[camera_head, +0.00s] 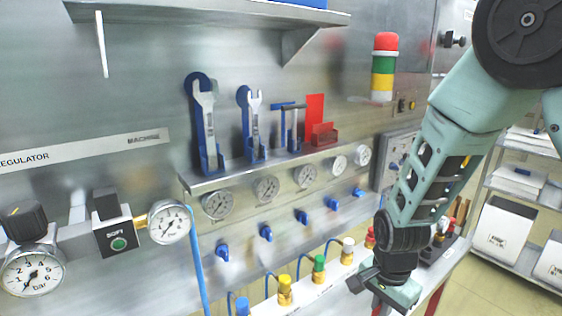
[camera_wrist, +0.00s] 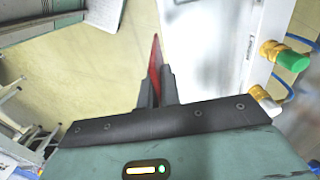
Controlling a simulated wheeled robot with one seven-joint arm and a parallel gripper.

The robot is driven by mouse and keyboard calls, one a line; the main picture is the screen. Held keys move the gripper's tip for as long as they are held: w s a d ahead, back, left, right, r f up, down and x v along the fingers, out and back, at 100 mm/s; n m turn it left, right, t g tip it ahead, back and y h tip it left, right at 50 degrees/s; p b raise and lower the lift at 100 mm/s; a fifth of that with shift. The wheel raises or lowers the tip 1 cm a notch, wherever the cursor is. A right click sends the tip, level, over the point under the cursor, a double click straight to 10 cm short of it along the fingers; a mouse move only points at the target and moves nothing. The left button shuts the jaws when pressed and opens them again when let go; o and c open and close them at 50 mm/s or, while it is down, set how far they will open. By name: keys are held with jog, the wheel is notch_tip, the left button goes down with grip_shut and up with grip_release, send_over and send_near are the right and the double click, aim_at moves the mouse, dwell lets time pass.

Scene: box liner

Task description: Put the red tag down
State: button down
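The red tag (camera_wrist: 155,60) shows edge-on as a thin red strip between my fingers in the wrist view. My gripper (camera_wrist: 161,88) is shut on it, with the dark fingers close together on either side. In the head view my gripper (camera_head: 384,290) points down at the lower right, by the front of the white ledge. A little red of the tag (camera_head: 376,306) shows below it, cut off by the frame edge. The wrist view shows floor to the left of the tag and the white ledge to its right.
The white ledge (camera_head: 335,282) carries yellow, green and white fittings with blue hoses. Above it, a metal shelf (camera_head: 275,165) holds blue-backed wrenches, a red plate (camera_head: 314,112) and a small red box (camera_head: 325,134). A signal tower (camera_head: 384,65) is on the wall.

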jog(key=d+f+n+b, duration=0.4)
jog(key=d+f+n, duration=0.1)
jog(key=f, duration=0.4)
jog(key=w+d+f+n+b, duration=0.1)
jog(key=d+f+n+b, duration=0.3)
jog(key=d+f, duration=0.3)
jog(key=shift+w+f+n, duration=0.3)
jog(key=shift+f+n, duration=0.6)
jog(key=shift+f, duration=0.15)
